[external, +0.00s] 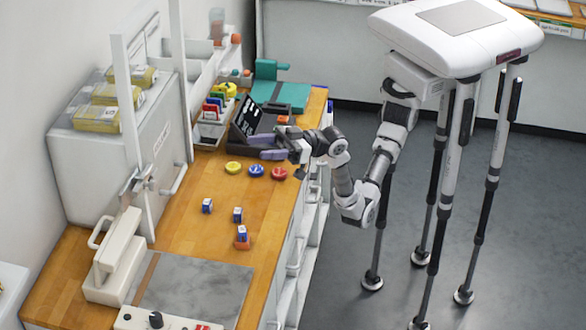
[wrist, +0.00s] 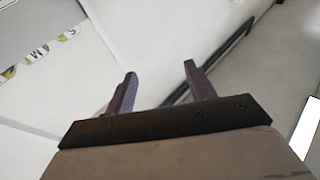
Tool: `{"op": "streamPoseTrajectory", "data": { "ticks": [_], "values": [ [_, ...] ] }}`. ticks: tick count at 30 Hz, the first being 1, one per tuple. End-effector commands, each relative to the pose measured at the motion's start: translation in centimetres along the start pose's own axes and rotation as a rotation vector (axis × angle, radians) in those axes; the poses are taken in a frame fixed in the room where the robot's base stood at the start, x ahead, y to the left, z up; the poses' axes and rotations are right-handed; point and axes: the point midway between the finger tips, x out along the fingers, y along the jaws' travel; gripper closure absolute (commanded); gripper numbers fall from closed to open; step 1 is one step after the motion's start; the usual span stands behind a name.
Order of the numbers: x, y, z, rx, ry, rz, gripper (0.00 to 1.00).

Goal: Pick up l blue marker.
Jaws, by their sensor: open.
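My gripper (external: 268,147) is open, its two purple fingers pointing left above the back part of the wooden counter. In the wrist view its fingers (wrist: 160,72) are spread with nothing between them. A round blue disc (external: 256,171) lies on the counter just below and in front of the fingers, between a yellow disc (external: 233,168) and a red disc (external: 279,173). Small blue-and-white blocks stand nearer: one at left (external: 207,205), one in the middle (external: 238,215), and one on an orange base (external: 242,233). No lettering on these is readable, so I cannot tell which is the L blue marker.
A black sign (external: 245,122) and a dark tray are by my gripper. A teal device (external: 280,92) stands behind. A grey cabinet (external: 100,150), a white press (external: 115,255) and a grey plate (external: 195,290) take the left and front. The middle counter is fairly clear.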

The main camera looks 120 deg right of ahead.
Motion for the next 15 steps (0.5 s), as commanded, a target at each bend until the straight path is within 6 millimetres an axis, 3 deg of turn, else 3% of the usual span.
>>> {"op": "streamPoseTrajectory", "data": {
  "ticks": [1, 3, 6, 9, 15],
  "values": [
    [2.8, 3.9, 2.1, 0.014, -0.147, 0.102, 0.45],
    [4.8, 8.7, 5.8, 0.046, -0.361, 0.234, 0.45],
    [5.3, 14.3, 10.9, 0.117, -0.668, 0.397, 0.45],
    [3.9, 17.6, 14.8, 0.194, -0.945, 0.517, 0.45],
    [0.5, 19.2, 18.1, 0.299, -1.299, 0.635, 0.45]
  ]
}}
